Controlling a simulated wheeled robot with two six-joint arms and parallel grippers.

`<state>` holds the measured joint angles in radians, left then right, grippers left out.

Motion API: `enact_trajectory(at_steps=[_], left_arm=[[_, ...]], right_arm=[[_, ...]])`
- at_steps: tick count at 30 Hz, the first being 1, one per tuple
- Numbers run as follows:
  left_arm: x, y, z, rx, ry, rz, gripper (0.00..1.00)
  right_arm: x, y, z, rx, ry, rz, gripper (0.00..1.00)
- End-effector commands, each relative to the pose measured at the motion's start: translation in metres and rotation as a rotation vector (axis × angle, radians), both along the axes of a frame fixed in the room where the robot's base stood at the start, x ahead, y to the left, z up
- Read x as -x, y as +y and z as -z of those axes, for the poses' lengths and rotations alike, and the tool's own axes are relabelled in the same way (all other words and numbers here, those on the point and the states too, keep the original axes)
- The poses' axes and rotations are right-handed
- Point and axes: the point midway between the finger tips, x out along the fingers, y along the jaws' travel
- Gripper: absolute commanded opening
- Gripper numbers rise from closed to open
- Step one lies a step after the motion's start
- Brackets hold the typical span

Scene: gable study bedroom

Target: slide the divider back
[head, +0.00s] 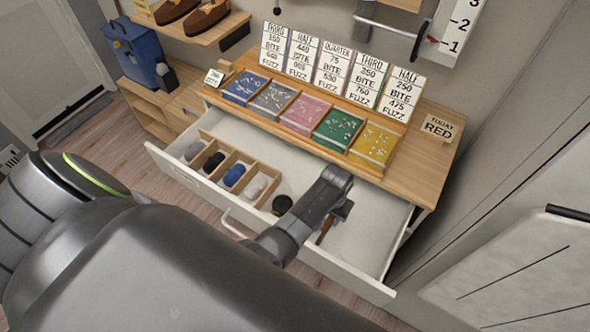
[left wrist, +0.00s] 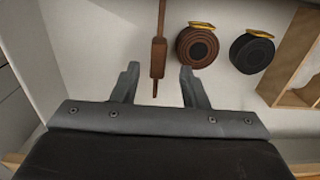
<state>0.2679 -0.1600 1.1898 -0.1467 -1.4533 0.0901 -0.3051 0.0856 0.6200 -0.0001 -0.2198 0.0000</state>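A wooden divider (head: 275,184) with several compartments stands in the left part of an open white drawer (head: 365,235). Small rolled dark, blue and grey items lie in its compartments. Its corner shows at the right of the left wrist view (left wrist: 294,52). My left gripper (head: 338,188) hangs over the drawer's right part, apart from the divider. In the left wrist view my left gripper (left wrist: 158,82) is open and empty. A thin brown strap-like thing (left wrist: 158,55) lies below, between the fingers in the picture. My right gripper is not in view.
A black roll (head: 282,203) lies right of the divider; a brown roll (left wrist: 197,46) lies beside it. The wooden top (head: 425,165) above the drawer carries coloured trays and several sign cards. The drawer's right part has bare floor.

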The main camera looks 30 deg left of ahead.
Motion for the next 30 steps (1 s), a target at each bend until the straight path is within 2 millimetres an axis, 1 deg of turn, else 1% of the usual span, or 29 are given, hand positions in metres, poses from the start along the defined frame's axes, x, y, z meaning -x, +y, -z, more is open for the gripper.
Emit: enact_trajectory(at_steps=[1,5,8,10,12,14,19,24,25,30], left_arm=[[0.0,0.001,-0.013,-0.001,0.0,0.0,0.4],[0.0,0.001,-0.027,-0.001,0.0,0.0,0.4],[0.0,0.0,-0.039,-0.001,0.0,0.0,0.4],[-0.001,0.0,-0.051,0.0,-0.002,0.0,0.4],[-0.001,-0.001,-0.056,0.0,-0.004,-0.001,0.4],[-0.001,-0.001,-0.066,0.001,-0.005,-0.001,0.4],[-0.001,-0.001,-0.098,0.001,-0.005,-0.001,0.4],[0.001,0.002,-0.129,-0.001,-0.005,-0.004,0.4],[0.008,0.009,-0.123,-0.004,-0.006,-0.014,0.4],[0.029,0.036,-0.117,-0.008,-0.042,-0.049,0.4]], right_arm=[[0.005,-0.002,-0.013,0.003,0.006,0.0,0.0],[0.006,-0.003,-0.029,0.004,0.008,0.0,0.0],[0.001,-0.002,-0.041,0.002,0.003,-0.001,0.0],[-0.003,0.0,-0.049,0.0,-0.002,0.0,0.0],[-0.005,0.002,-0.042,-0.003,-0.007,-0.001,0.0],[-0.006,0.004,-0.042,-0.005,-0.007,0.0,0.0],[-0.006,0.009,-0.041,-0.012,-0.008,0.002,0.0],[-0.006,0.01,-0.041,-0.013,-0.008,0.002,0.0],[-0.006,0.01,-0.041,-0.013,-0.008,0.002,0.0],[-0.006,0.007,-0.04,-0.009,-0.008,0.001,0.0]])
